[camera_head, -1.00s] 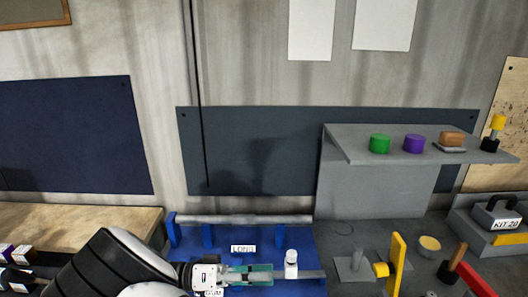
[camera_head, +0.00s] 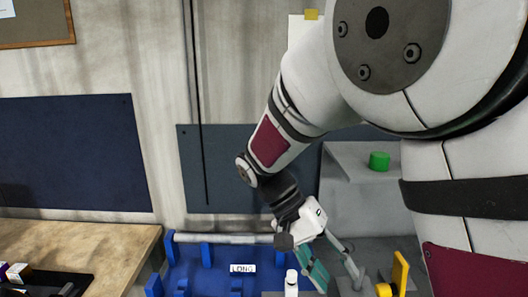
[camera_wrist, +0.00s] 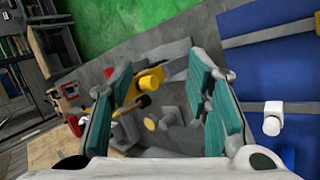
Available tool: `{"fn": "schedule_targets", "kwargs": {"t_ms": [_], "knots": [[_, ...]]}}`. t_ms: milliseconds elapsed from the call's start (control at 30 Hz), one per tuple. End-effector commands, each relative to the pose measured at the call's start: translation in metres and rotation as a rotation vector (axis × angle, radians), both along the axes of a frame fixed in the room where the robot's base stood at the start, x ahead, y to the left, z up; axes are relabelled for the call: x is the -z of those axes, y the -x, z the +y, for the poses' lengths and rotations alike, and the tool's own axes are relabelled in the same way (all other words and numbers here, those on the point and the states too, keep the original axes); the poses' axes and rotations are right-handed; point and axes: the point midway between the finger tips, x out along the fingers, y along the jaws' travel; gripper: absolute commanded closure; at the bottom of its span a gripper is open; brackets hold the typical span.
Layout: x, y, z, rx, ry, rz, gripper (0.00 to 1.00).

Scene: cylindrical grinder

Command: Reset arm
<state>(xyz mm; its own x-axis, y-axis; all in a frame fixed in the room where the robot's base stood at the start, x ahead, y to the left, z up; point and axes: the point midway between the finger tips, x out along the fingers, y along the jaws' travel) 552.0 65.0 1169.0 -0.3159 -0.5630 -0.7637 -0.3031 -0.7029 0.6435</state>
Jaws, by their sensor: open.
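My gripper (camera_head: 333,272) hangs low near the middle of the head view, tilted down to the right, with teal finger pads. In the wrist view my gripper (camera_wrist: 168,100) shows its two teal fingers wide apart with nothing held between them. Behind the gap are a yellow part (camera_wrist: 150,80) and grey fixtures, apart from the fingers. My arm covers much of the right side of the head view.
A blue rack (camera_head: 205,262) labelled LONG holds a grey bar (camera_head: 222,238). A white bottle (camera_head: 291,284) stands close left of my gripper. A green cylinder (camera_head: 379,161) sits on the grey shelf (camera_head: 350,158). A yellow upright part (camera_head: 400,272) stands to the right. The wooden table (camera_head: 110,248) is partly clear.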

Motion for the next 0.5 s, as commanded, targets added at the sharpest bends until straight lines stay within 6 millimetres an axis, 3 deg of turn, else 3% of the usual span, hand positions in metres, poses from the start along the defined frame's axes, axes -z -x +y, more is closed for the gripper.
{"fn": "schedule_targets", "kwargs": {"t_ms": [200,500], "knots": [[-0.034,0.027,-0.026,-0.068,-0.285,-0.073,0.56],[-0.071,0.067,-0.049,-0.238,-0.540,-0.275,0.56]]}}
